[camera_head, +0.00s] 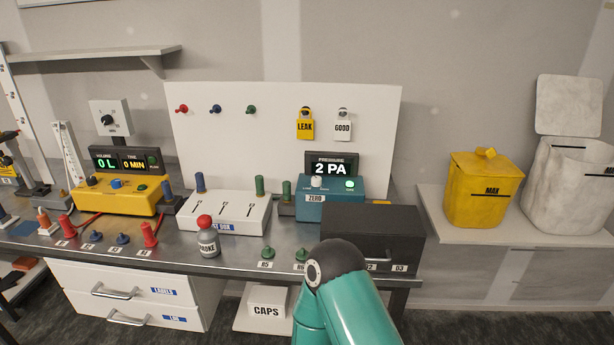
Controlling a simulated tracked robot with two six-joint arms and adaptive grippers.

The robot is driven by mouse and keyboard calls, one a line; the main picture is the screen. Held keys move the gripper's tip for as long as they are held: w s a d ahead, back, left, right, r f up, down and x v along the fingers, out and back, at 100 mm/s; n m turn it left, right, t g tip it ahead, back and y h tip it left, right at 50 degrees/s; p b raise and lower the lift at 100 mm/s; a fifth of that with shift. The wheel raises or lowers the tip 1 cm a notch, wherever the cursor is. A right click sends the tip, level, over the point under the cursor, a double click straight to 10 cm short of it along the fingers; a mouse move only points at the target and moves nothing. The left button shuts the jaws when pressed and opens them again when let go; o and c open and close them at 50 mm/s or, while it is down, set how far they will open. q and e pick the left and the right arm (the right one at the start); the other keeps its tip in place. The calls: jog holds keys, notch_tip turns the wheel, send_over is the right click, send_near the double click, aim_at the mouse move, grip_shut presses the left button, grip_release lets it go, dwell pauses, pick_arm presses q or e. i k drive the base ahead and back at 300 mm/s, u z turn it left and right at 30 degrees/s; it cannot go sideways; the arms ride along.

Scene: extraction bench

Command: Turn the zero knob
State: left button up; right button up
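The teal pressure unit (343,211) stands on the bench right of centre, with a ZERO label (315,198) on its front. A small pale knob (316,183) sits on its top left, above that label; its exact angle is too small to read. A lit green button (350,184) is to the right of the knob. The display (331,167) behind reads 2 PA. A teal arm of mine with a dark joint rises at the bottom, in front of the bench. Neither gripper shows, and nothing is seen touching the knob.
A dark drawer box (392,219) stands right of the unit, and a white switch box (225,213) stands left. A smoke bottle (207,240) and green pegs (267,253) line the bench front. A yellow bin (478,195) is on the right shelf.

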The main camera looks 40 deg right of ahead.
aim_at(316, 182)
jog(key=z, duration=0.15)
jog(key=k, duration=1.05)
jog(key=z, duration=0.35)
jog(key=i, duration=1)
